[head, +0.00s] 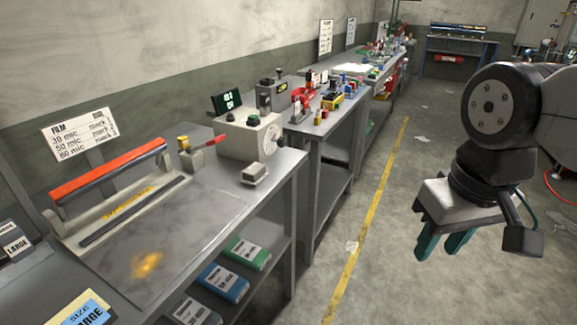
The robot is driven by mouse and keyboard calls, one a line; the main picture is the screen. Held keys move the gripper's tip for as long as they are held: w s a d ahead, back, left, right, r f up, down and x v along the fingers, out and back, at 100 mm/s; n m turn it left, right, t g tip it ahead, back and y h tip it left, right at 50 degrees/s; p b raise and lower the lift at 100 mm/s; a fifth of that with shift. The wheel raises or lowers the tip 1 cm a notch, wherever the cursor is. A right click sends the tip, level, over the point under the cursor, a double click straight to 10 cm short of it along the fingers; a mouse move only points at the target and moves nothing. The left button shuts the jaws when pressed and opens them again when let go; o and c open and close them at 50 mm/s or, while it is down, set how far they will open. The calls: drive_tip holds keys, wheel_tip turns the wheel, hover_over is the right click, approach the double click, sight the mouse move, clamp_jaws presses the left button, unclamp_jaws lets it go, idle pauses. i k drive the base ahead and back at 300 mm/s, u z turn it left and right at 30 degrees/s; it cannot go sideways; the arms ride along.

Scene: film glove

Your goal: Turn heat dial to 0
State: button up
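A pale control box (247,133) stands at the back right of the near bench. A round white dial (271,140) is on its right-hand face; its marks and pointer are too small to read. A dark display with green figures (227,101) is on top of the box, and its figures are not clearly legible. My gripper (441,250) hangs over the floor aisle at the right, well away from the dial. Its two teal fingers point down, apart with a gap between them, and hold nothing.
A sealer with a red-orange handle (108,172) lies on the near bench (205,210), with a red lever (208,144) beside it. A small grey block (254,173) sits in front of the box. More cluttered benches run behind.

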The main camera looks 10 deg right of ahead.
sight(280, 142)
drive_tip(key=z, duration=0.9)
drive_tip(key=i, duration=0.9)
drive_tip(key=u, duration=0.4)
